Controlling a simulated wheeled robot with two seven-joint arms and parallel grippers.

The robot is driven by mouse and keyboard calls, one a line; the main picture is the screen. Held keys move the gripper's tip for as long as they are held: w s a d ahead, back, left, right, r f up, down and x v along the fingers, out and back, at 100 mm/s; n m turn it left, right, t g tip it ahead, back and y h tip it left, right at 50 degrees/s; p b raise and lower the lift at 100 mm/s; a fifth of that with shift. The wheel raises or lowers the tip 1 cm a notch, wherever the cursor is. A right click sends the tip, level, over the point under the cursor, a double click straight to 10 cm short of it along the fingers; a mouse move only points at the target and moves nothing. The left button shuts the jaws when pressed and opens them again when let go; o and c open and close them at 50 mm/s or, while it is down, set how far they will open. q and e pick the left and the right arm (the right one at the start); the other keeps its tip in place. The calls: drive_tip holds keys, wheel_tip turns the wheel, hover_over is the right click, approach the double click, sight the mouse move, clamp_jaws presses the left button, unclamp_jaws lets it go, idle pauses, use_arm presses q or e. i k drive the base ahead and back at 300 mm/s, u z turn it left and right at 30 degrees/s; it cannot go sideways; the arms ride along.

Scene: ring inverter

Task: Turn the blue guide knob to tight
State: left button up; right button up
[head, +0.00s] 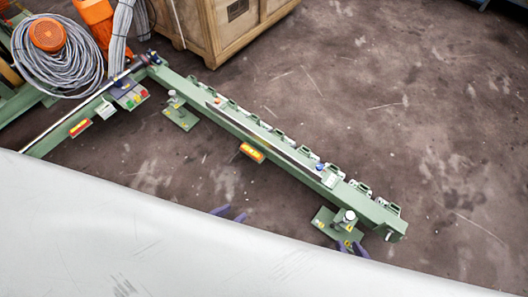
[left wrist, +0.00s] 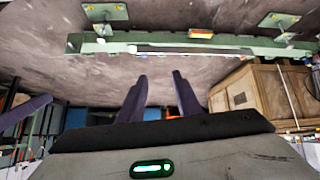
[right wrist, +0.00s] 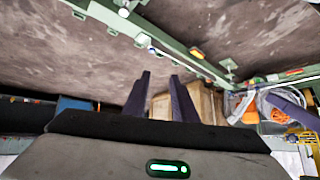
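A small blue knob (head: 320,166) sits on the long green rail (head: 225,118), toward its lower right end, beside a pale block (head: 332,178). It also shows in the right wrist view (right wrist: 151,50), up ahead of the fingers. Its setting is too small to read. My left gripper (head: 232,212) is open and empty, left of and below the knob, apart from the rail. My right gripper (head: 350,246) is open and empty, below the rail's lower right end near a green foot plate. In both wrist views, the dark purple fingers stand apart with nothing between them.
A green foot plate with a post (head: 325,222) stands near my right gripper. Another foot plate (head: 181,115), a wooden crate (head: 205,30) and a coiled grey hose (head: 60,65) lie toward the upper left. The floor right of the rail is clear.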

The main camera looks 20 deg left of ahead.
sight(319, 167)
drive_tip(key=u, duration=0.1)
drive_tip(key=i, duration=0.8)
drive_tip(key=u, duration=0.9)
